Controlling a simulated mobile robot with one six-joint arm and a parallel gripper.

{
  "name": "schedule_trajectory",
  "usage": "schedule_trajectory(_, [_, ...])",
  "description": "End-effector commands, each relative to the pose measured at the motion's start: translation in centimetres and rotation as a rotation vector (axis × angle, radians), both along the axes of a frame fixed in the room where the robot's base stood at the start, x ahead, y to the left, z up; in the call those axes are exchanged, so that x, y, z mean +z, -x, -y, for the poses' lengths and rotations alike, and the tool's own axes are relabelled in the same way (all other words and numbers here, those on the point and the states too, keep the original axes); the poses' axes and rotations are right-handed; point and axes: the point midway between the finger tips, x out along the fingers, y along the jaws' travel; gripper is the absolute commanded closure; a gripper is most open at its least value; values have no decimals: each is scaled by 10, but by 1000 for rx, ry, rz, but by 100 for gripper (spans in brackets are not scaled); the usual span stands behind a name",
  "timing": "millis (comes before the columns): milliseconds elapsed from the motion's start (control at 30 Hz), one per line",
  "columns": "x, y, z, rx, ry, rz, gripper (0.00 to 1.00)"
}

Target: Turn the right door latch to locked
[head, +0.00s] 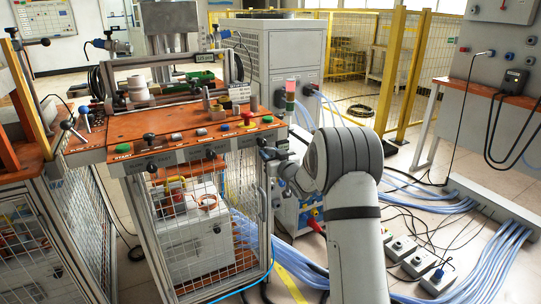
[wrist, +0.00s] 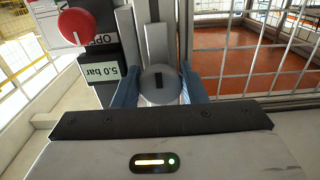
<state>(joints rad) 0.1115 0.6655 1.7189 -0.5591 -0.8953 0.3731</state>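The right door latch (wrist: 159,84) is a round grey knob with a short black mark pointing along the picture's vertical. It sits on a grey metal post of the cabinet frame. My gripper (wrist: 160,92) has its two blue fingers on either side of the knob, seemingly touching it with no clear gap. In the head view my gripper (head: 268,154) is at the upper right front corner of the mesh-door cabinet (head: 268,215); the latch is hidden there by my gripper and arm. The right mesh door (wrist: 255,62) appears beside the post in the wrist view.
A red knob (wrist: 76,25) and a black block labelled 5.0 bar (wrist: 107,73) are close left of the latch in the wrist view. The orange control panel (head: 135,150) lies above the doors.

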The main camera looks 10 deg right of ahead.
Motion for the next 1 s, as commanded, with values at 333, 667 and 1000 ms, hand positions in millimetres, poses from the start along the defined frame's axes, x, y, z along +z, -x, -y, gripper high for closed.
schedule_trajectory(333, [0, 0, 0, 0, -8, -2, 85])
schedule_trajectory(667, [2, 0, 0, 0, -139, -45, 85])
schedule_trajectory(1000, [3, 1, 0, -1, -428, -140, 85])
